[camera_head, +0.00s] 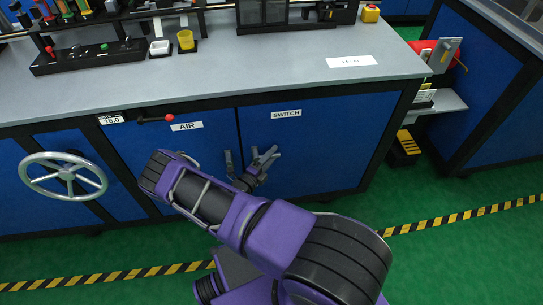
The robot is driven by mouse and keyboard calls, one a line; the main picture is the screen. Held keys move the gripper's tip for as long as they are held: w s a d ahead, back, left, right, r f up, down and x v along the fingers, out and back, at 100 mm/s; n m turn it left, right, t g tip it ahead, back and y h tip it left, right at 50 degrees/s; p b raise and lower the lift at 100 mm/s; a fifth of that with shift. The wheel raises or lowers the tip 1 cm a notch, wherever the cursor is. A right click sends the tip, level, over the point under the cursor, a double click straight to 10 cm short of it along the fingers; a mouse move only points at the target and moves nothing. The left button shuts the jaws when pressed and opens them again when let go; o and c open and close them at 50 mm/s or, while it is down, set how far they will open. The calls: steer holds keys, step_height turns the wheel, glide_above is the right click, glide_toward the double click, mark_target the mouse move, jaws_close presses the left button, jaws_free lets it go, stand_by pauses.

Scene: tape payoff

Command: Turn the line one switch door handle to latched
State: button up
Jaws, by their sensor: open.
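The blue switch door (320,150), with a white "SWITCH" label (286,113), is the right one of two doors under the grey counter. My gripper (266,158) is in front of this door's left edge, below the label. Its grey fingers are spread apart. The switch door handle cannot be told apart from the fingers here, so its angle and any contact are unclear. A dark upright handle (228,162) stands just left of the gripper, near the right edge of the door labelled "AIR" (187,126).
A handwheel (64,175) is at the left. The counter (250,75) overhangs the doors. A blue cabinet (480,80) stands at the right. Green floor (455,262) with striped tape is clear in front.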

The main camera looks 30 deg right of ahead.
jaws_close()
stand_by(1.4)
